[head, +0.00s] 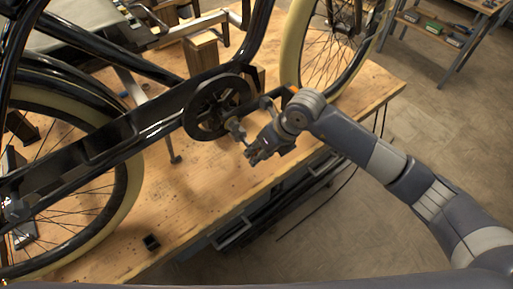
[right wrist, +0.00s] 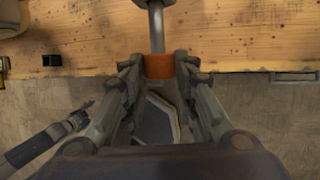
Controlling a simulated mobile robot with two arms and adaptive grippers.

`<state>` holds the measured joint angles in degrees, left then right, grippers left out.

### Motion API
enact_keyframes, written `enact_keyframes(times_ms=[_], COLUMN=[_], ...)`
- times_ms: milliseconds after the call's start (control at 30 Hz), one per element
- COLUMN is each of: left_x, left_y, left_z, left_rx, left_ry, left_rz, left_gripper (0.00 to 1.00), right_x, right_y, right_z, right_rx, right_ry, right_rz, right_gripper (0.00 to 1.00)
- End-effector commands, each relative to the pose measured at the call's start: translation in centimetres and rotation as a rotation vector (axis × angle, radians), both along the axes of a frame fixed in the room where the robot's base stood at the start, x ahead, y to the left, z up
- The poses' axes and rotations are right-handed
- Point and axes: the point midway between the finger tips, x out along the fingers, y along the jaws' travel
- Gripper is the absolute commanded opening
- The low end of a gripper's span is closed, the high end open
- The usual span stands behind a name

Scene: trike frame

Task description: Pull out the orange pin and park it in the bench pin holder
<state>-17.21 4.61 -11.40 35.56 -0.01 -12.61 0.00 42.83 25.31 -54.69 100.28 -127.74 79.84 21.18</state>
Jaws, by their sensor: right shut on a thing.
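The orange pin shows in the right wrist view as an orange collar (right wrist: 158,66) on a grey shaft. My right gripper (right wrist: 159,67) is shut on the collar, one fingertip on each side. The shaft runs up to a wider grey piece at the top edge; whether it sits in a hole I cannot tell. In the head view my right gripper (head: 252,156) is just below the chainring, and its hand hides the collar. A small black block (head: 151,243), seemingly the pin holder, stands near the bench's front edge. What looks like my left gripper (right wrist: 86,108) is at lower left in the wrist view.
The black trike frame (head: 110,140) and its chainring (head: 217,107) stand over the wooden bench (head: 205,195). A cream-tyred wheel is at each side. The bench top between my right gripper and the black block is clear. A drawer handle (head: 233,234) juts out below the front edge.

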Motion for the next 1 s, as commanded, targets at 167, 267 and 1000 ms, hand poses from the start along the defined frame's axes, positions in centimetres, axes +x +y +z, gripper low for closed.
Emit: enact_keyframes(times_ms=[167,267,1000], left_x=[0.0,0.0,0.0], left_y=[0.0,0.0,0.0], left_z=[0.1,0.1,0.2], left_rx=[0.000,0.000,-0.001], left_ry=[0.000,0.000,0.001], left_rz=[0.000,0.000,-0.001], left_gripper=[0.67,0.67,0.67], right_x=[-0.6,-0.9,-2.1], right_y=[-0.4,-0.7,-1.5], right_z=[-0.1,-0.1,-0.3], right_rx=[0.000,0.001,0.002], right_ry=[0.000,0.000,0.000], right_rz=[-0.001,-0.001,-0.001], right_gripper=[0.03,0.03,0.03])
